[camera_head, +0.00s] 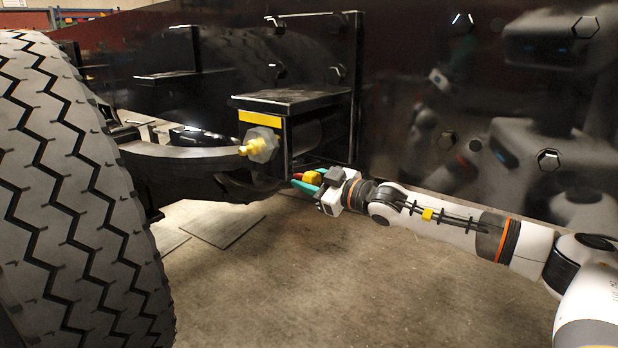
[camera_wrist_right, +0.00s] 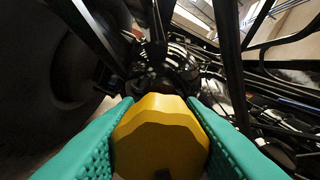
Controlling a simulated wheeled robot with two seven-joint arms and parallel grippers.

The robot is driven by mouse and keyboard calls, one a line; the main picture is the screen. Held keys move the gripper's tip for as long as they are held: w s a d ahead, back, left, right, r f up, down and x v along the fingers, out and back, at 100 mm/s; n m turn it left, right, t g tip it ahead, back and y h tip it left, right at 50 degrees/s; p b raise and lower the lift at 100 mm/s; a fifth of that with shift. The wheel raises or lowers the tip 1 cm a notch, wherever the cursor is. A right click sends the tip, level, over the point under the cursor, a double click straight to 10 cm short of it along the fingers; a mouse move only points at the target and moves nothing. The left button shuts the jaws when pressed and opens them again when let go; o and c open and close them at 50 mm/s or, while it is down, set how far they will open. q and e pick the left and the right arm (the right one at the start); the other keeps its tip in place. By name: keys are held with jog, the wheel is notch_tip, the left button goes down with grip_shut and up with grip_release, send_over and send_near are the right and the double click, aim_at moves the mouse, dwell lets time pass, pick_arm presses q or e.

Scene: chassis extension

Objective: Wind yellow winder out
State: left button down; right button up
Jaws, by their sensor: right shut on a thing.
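The yellow winder (camera_head: 311,177) is a small faceted knob low under the black chassis bracket, next to a red part. In the right wrist view the yellow winder (camera_wrist_right: 160,138) fills the space between two teal ridged finger pads. My right gripper (camera_head: 307,182) is shut on it, with one pad on each side. The winder's far side and its mounting are hidden. My left gripper is not in the head view.
A large tyre (camera_head: 75,190) fills the left. A black bracket with a yellow stripe (camera_head: 260,118) and a brass fitting (camera_head: 256,146) sit above and left of my gripper. The dark glossy chassis panel (camera_head: 440,110) stands behind my arm. Open concrete floor (camera_head: 300,285) lies below.

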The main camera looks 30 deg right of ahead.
jog(key=o, duration=1)
jog(key=shift+w+f, duration=0.15)
jog(key=shift+w, duration=0.05)
jog(key=shift+s, duration=0.1)
jog(key=b+v, duration=0.1)
jog(key=v, duration=1.1)
